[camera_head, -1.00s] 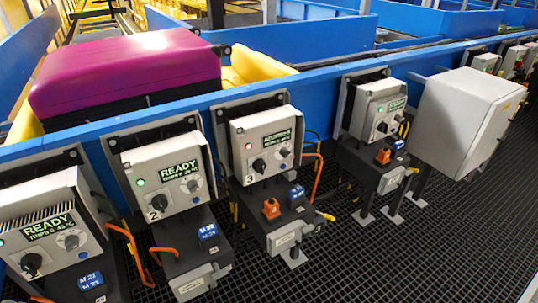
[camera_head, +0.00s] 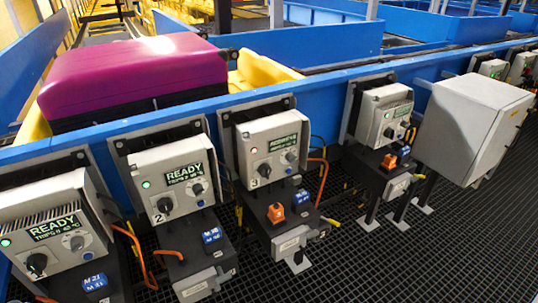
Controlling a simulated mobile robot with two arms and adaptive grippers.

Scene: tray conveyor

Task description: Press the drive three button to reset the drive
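The drive three box (camera_head: 246,165) is a light grey control box on the blue conveyor side, marked 3. It has a small dark display (camera_head: 283,143) with text too small to read surely, a pale indicator lamp (camera_head: 254,150), a black rotary knob (camera_head: 263,170) and a small round grey-blue button (camera_head: 290,156). A dark lower unit below it carries an orange switch (camera_head: 276,213) and a blue label (camera_head: 301,196). Neither of my grippers is in view, and nothing touches the box.
Drive two box (camera_head: 150,168) and another box (camera_head: 20,250) at left show READY with green lamps. A similar box (camera_head: 372,110) and a large grey cabinet (camera_head: 470,125) stand right. A magenta suitcase (camera_head: 130,80) lies on the conveyor. Black grating floor (camera_head: 370,265) is free in front.

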